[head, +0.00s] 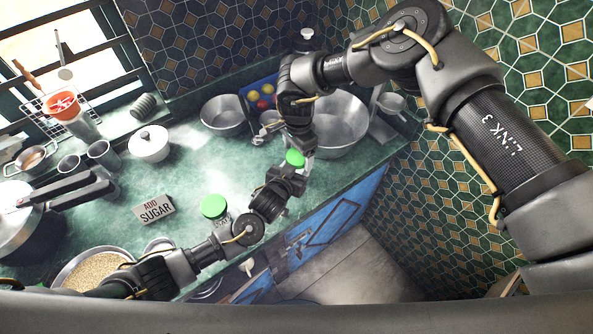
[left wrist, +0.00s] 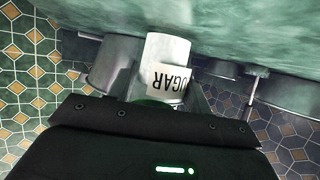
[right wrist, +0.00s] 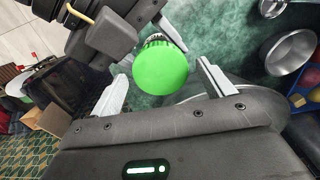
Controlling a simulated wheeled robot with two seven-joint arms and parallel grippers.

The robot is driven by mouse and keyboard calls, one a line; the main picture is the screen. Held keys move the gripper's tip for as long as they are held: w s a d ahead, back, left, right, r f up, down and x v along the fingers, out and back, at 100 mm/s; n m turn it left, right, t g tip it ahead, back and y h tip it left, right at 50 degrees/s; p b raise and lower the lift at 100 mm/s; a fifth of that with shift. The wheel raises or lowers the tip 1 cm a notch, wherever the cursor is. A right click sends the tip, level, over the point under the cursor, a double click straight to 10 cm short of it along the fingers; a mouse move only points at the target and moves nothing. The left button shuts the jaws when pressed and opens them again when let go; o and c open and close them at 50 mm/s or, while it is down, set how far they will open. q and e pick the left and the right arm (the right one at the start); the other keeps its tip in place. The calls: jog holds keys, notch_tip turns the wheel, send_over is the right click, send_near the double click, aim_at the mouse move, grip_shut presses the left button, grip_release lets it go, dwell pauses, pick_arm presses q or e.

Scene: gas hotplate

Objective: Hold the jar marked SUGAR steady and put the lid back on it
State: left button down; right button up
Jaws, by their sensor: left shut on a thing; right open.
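The SUGAR jar (left wrist: 165,55) is white; its label shows upside down in the left wrist view. My left gripper (head: 287,172) is shut on the jar near the counter's front edge. The round green lid (right wrist: 161,68) sits over the jar's top, and shows small in the head view (head: 295,158). Whether it is fully seated I cannot tell. My right gripper (right wrist: 162,78) is open, with one finger on each side of the lid. In the head view my right gripper (head: 302,149) comes down from above and partly hides the jar.
Another green-lidded jar (head: 214,206) stands on the green counter (head: 195,180), left of my left gripper. Large metal bowls (head: 342,120) stand behind my grippers.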

jog(key=shift+f, duration=0.35)
jog(key=c, duration=1)
jog(key=m, duration=0.3)
jog(key=o, duration=1.1)
jog(key=shift+c, duration=0.2)
jog(key=shift+r, duration=0.1)
